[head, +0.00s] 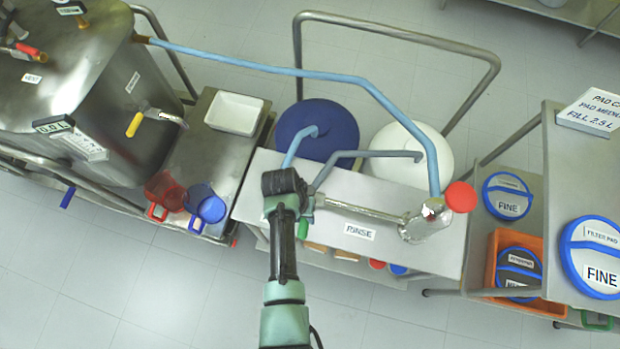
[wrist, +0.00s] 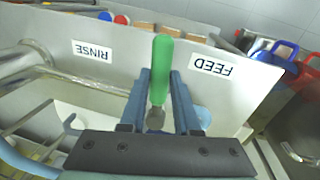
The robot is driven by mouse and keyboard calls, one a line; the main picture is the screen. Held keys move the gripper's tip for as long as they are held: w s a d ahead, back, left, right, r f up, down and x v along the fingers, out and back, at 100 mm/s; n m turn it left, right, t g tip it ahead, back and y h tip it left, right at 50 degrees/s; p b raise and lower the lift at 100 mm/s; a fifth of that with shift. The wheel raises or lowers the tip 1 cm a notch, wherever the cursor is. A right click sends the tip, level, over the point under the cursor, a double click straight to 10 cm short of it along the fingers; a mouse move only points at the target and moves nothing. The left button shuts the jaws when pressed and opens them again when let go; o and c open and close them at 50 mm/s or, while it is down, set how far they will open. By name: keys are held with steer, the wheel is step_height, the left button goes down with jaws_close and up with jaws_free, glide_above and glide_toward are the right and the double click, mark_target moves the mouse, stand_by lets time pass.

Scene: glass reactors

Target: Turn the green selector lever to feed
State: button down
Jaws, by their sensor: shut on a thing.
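The green selector lever (wrist: 162,65) stands between the two fingers of my gripper (wrist: 161,80) in the wrist view. The gripper is shut on it. The lever's green handle sits between the RINSE label (wrist: 93,51) and the FEED label (wrist: 212,65), both upside down in this view. In the head view a bit of the green lever (head: 303,229) shows beside my gripper (head: 308,203), and the RINSE label (head: 359,231) is to its right. The FEED label is hidden there behind my arm.
Metal pipework with a red knob (head: 461,197) runs right of my gripper. A blue drum (head: 317,120) and a white drum (head: 390,140) stand behind the panel. A red jug (head: 165,192) and blue jug (head: 205,206) stand left. Open floor lies in front.

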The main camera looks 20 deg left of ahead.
steer(key=shift+a+m, duration=0.5)
steer(key=shift+m, duration=0.3)
steer(key=c, duration=0.6)
jaws_free()
steer(key=shift+c, duration=0.2)
steer(key=shift+r, duration=0.1)
step_height(320, 180, up, 13)
steer(key=a, duration=0.2)
